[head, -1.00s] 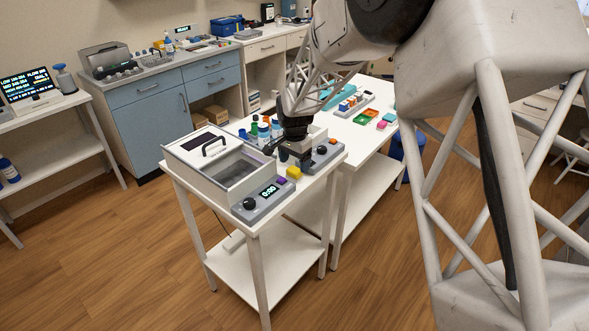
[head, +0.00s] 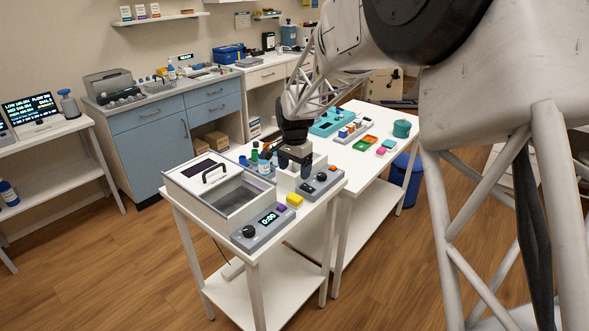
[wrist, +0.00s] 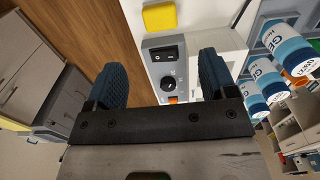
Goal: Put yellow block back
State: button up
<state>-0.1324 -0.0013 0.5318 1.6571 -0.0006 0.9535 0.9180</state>
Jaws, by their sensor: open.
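A yellow block (head: 294,200) lies on the white table near its front right edge, between two grey control boxes. It also shows in the wrist view (wrist: 160,17) at the top, beyond my fingertips. My gripper (head: 295,171) is above the table, behind the yellow block and over the white device. In the wrist view my gripper (wrist: 167,75) has its two blue fingers wide apart with nothing between them. The control box with a knob (wrist: 168,84) shows below, between the fingers.
A lidded bin (head: 222,187) stands at the table's left. A control box with a 0:00 display (head: 265,228) stands in front of it. Blue-labelled bottles (wrist: 284,45) are close to my right finger in the wrist view. A second table (head: 365,168) holds trays and coloured pieces.

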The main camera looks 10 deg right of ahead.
dwell(0.4)
jog(key=s+d+r+n, duration=0.1)
jog(key=s+d+r, duration=0.1)
jog(key=s+r, duration=0.35)
jog(key=s+d+r+n+t, duration=0.1)
jog(key=s+d+r+n, duration=0.15)
jog(key=s, duration=0.65)
jog(key=s+d+r+n, duration=0.1)
jog(key=s+d+r, duration=0.1)
jog(key=s+r, duration=0.35)
jog(key=s+d+f+n, duration=0.1)
jog(key=s+d+n, duration=0.1)
jog(key=s, duration=1)
jog(key=s+d+f+n+t, duration=0.1)
jog(key=s+n, duration=0.1)
jog(key=s, duration=1.1)
jog(key=shift+d+f+t, duration=0.3)
jog(key=shift+d, duration=0.1)
jog(key=shift+w, duration=0.1)
